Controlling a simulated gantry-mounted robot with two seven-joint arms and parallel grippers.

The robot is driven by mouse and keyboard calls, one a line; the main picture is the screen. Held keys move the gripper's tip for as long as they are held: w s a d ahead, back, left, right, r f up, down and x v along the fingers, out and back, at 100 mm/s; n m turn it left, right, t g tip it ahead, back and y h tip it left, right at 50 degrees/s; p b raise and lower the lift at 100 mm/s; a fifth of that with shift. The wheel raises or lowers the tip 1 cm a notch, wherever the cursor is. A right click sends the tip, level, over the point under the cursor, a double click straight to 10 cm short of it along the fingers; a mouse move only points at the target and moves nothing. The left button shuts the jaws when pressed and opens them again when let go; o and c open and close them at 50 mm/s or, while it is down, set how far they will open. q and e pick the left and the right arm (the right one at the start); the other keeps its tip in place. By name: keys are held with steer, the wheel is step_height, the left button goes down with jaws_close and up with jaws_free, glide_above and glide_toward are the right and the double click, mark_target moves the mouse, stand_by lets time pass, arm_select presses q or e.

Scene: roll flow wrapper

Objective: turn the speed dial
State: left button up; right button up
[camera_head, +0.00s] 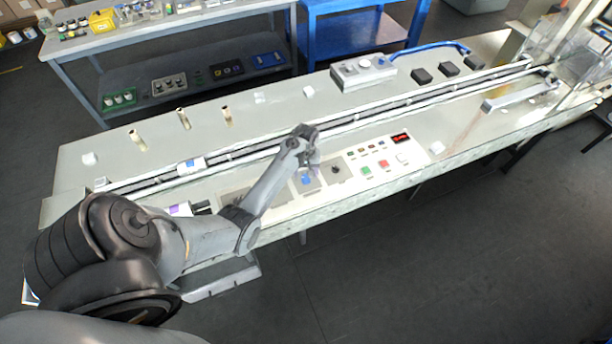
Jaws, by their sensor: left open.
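A control panel (425,155) lies along the front edge of the long machine table. On it a small black dial (336,169) sits on a grey plate. A blue control (306,180) sits just left of it. Which of these is the speed dial is not labelled legibly. My left gripper (313,168) is open and points down over the panel, close to the blue control and left of the black dial. Its fingers are small here, and I cannot tell whether they touch anything. My right gripper is not in view.
Red (403,159) and green (364,171) buttons and a red display (401,138) lie right of the dial. A conveyor track (380,113) runs behind the panel. Brass posts (183,118) stand at the back left. A grey control box (362,72) stands behind the track.

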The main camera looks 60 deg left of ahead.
mark_target(306, 179)
arm_select(q)
steer(key=shift+f, duration=1.35)
steer(key=c, duration=1)
steer(key=shift+c, duration=0.2)
